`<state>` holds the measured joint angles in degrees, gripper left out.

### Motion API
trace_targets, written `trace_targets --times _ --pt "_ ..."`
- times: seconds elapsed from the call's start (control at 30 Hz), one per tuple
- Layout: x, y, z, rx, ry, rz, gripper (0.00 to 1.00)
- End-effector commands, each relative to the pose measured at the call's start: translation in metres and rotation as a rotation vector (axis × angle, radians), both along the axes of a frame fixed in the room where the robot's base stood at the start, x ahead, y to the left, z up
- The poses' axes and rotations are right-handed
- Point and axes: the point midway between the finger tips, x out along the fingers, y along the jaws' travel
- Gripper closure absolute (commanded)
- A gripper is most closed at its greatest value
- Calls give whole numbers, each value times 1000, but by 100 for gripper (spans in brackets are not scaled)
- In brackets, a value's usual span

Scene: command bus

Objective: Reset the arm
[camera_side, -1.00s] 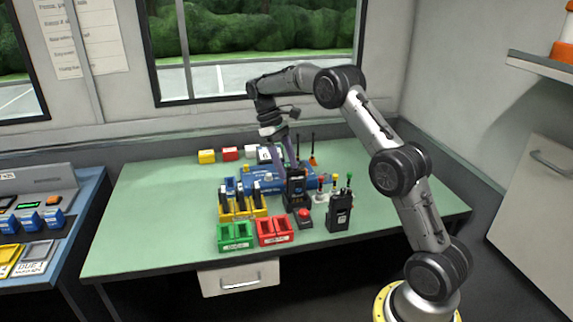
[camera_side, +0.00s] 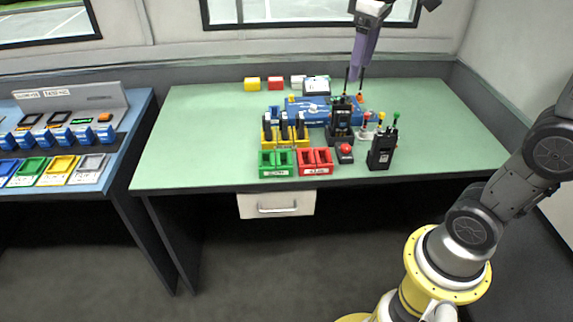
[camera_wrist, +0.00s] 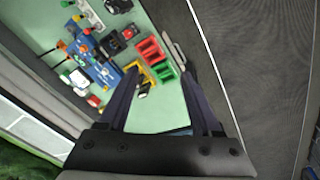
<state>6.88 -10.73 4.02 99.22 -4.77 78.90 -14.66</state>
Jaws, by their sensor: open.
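My gripper (camera_side: 360,76) is raised over the back of the green table (camera_side: 190,150), near the window. Its purple fingers point down, and it looks empty. In the wrist view my gripper (camera_wrist: 155,85) has its two fingers spread apart, with the tabletop and items well beyond them. Much of my arm is outside the side view; its lower part shows at the right.
Below are a blue case (camera_side: 306,110), a yellow rack (camera_side: 286,138), green bins (camera_side: 277,163), red bins (camera_side: 316,161), a red button (camera_side: 345,150) and a black radio (camera_side: 381,152). A blue console (camera_side: 110,165) stands left. The table's left side is clear.

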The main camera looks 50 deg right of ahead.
Motion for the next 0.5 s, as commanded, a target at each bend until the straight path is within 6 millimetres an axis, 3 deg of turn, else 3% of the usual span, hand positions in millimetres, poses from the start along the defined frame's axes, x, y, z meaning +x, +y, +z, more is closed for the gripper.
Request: trace_targets --times 0.03,0.17,0.3,0.5 --pt "-19 9 1 4 -41 8 34" --pt "-60 26 -7 22 -140 14 34" --pt "-102 42 -32 56 -241 6 34" --pt "-134 52 -78 108 -323 -45 34"
